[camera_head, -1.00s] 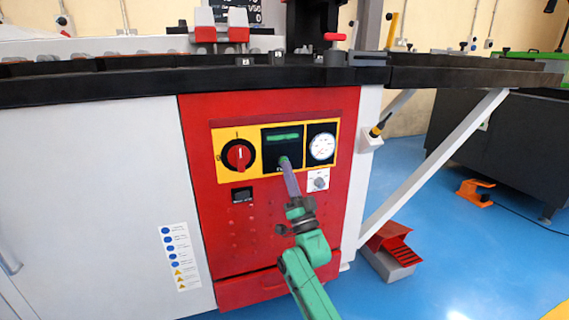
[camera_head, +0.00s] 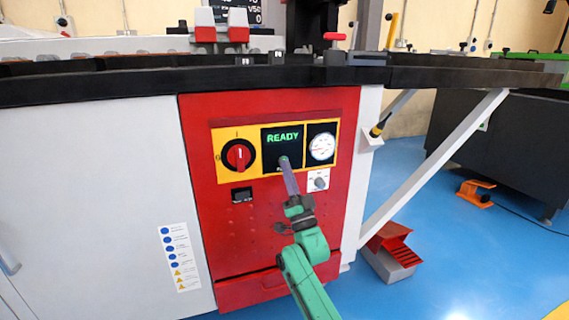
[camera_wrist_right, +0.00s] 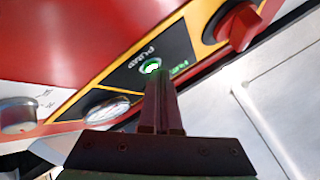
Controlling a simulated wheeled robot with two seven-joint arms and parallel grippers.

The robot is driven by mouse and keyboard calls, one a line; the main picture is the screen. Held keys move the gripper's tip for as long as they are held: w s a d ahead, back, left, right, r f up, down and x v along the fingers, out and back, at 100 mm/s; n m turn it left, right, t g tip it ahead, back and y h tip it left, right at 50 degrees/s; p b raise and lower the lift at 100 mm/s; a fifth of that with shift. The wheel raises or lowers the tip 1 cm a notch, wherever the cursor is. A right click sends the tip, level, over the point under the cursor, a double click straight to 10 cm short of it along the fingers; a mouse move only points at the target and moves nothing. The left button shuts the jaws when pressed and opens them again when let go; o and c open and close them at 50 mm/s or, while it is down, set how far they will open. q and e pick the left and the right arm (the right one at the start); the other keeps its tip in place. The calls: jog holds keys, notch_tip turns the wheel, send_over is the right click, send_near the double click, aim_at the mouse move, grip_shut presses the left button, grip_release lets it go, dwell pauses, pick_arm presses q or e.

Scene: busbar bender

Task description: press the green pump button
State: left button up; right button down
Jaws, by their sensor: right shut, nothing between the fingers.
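The green pump button (camera_wrist_right: 151,66) glows in the right wrist view, beside the PUMP lettering on the black panel. In the head view my right fingertips hide it. My right gripper (camera_head: 284,160) is shut and empty, its fingers pointing at the panel just below the READY display (camera_head: 283,137). In the wrist view the fingertips (camera_wrist_right: 157,82) overlap the lower edge of the button; I cannot tell whether they touch it. My left gripper is not in view.
A red rotary switch (camera_head: 239,155) lies left of the display and a round gauge (camera_head: 321,147) right of it. A small grey knob (camera_head: 318,180) is below the gauge. The black table edge (camera_head: 150,82) overhangs the cabinet. A red foot pedal (camera_head: 391,244) stands on the floor.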

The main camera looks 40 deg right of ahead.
jog(key=shift+y, duration=0.3)
jog(key=shift+s+a+p, duration=0.3)
jog(key=shift+s+p, duration=0.35)
jog(key=shift+s, duration=0.15)
jog(key=s+p, duration=0.1)
jog(key=s+a+p, duration=0.1)
jog(key=s, duration=0.1)
jog(key=s+p, duration=0.1)
jog(key=shift+s+a, duration=0.35)
jog(key=shift+s, duration=0.05)
